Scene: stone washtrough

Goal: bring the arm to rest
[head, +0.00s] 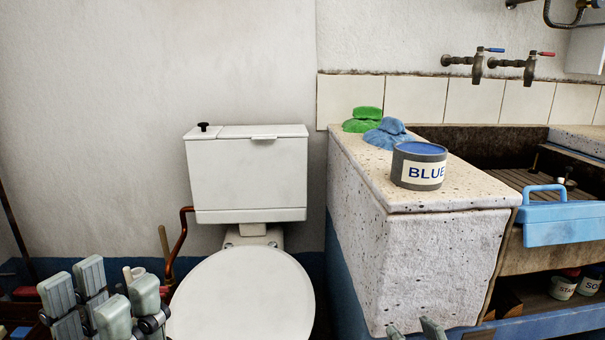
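My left gripper (102,297) is at the lower left, in front of and left of the toilet. Its grey fingers point up and stand apart, with nothing seen between them. My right gripper (413,331) shows only as a few fingertips at the bottom edge, below the front of the stone trough's end block (440,265). The rest of it is cut off, so its opening cannot be judged.
A toilet (243,300) stands in the middle. Labelled tins (562,288) sit below.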

